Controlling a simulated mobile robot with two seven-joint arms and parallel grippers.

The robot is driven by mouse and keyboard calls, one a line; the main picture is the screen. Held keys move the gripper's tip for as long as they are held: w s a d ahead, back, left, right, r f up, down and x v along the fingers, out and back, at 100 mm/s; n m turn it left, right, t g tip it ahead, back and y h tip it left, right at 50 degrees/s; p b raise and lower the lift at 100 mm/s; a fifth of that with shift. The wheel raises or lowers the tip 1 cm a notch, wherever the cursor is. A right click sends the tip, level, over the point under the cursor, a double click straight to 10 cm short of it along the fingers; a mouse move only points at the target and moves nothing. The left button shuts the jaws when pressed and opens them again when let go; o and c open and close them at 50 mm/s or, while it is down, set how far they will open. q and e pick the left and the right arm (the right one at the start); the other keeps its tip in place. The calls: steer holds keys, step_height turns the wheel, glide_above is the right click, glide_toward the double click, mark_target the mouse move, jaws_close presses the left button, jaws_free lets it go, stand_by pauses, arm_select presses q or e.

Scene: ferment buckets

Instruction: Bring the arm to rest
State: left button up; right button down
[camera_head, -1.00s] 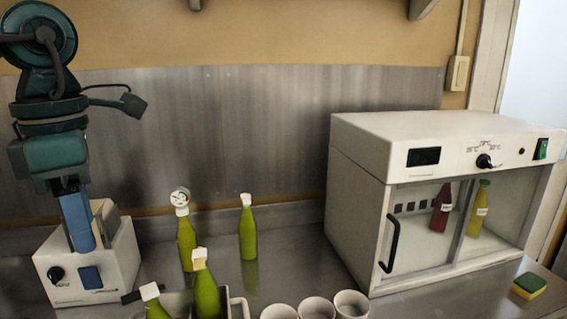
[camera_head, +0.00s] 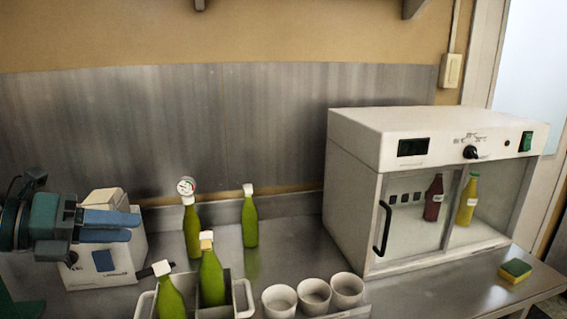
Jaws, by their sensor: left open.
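My left gripper (camera_head: 112,226) is at the left of the head view, with its two blue fingers pointing right. The fingers are apart and nothing is between them. It is in front of a white box-shaped device (camera_head: 112,270) and hides part of that device. The rest of my left arm leaves the picture at the lower left. My right gripper is not in view.
Green bottles stand on the steel counter, one with a gauge (camera_head: 186,186) on top and one plain (camera_head: 250,220). Two more are in a crate (camera_head: 243,297). Three white cups (camera_head: 314,295), a glass-fronted cabinet (camera_head: 375,150) and a sponge (camera_head: 515,270) are to the right.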

arm_select(q)
steer(key=w+a+f+n+t+y, duration=0.1)
steer(key=a+f+n+t+y, duration=0.75)
steer(key=n, duration=0.85)
steer(key=s+a+f+n+g+y, duration=0.1)
steer(key=s+f+n+g+y, duration=0.15)
steer(key=f+n, duration=0.4)
steer(key=s+a+f+n+g+y, duration=0.1)
steer(key=s+f+n+y, duration=0.3)
steer(key=f, duration=0.4)
steer(key=s+d+f+n+g+h, duration=0.2)
steer(key=s+d+f+n+g, duration=0.25)
steer(key=s+d, duration=0.3)
steer(key=s+d+f+n+g+h, duration=0.2)
steer(key=s+d+f+n+g, duration=0.1)
steer(key=s+d+f+g, duration=0.35)
steer(key=w+d+f+t+h+b, duration=0.3)
steer(key=d+f+t, duration=0.4)
steer(key=f, duration=0.3)
steer(key=shift+w+f+m+t+b, duration=0.35)
steer(key=shift+w+t+b, duration=0.25)
steer(key=shift+t, duration=0.2)
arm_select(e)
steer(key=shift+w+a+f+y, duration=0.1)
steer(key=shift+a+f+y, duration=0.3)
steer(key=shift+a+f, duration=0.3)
arm_select(q)
steer(key=shift+d, duration=0.1)
